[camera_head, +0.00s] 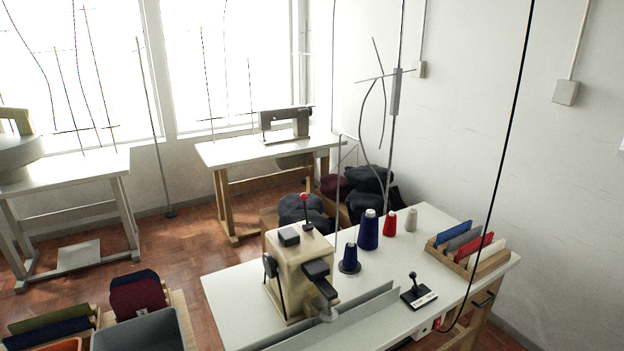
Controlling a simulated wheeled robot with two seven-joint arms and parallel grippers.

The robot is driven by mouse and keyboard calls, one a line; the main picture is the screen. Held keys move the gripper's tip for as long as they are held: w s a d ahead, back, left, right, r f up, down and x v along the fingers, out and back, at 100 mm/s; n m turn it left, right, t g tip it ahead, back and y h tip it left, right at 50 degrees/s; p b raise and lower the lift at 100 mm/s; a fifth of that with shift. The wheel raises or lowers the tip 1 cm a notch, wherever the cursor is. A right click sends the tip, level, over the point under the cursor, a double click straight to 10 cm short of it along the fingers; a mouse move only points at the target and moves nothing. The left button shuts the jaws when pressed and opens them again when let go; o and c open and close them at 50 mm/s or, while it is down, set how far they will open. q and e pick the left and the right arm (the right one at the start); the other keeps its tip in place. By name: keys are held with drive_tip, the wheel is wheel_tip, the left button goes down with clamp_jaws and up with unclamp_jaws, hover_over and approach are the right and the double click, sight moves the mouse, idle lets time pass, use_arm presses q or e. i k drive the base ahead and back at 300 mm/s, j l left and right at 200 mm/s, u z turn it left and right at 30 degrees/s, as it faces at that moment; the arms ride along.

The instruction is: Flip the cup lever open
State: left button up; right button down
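A cream buttonhole machine (296,272) stands upright on the white work table (232,291). A thin rod with a red knob (304,197) rises from behind its top. Black parts (318,269) project from its front right, and a dark lever-like part (271,266) hangs on its left side. A small black lever with a ball knob (413,277) stands nearly upright on a flat base with a white label to the right. I cannot tell which of these is the cup lever, or whether it is open. Neither gripper is in view.
Thread cones, blue (368,230) and red (390,223), stand behind the machine. A wooden rack (487,266) with coloured pieces is at the right. A grey rail (362,309) runs along the table front. A black cable hangs at the right. A grey bin (140,331) stands lower left.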

sight(308, 226)
drive_tip(key=i+l+u, duration=0.1)
drive_tip(key=i+l, duration=0.15)
drive_tip(key=i+l+u, duration=0.1)
drive_tip(key=l, duration=0.35)
drive_tip(key=i+l+u, duration=0.1)
drive_tip(key=i+l, duration=0.4)
drive_tip(key=l, duration=0.3)
drive_tip(key=i+l+u, duration=0.15)
drive_tip(key=l, duration=0.25)
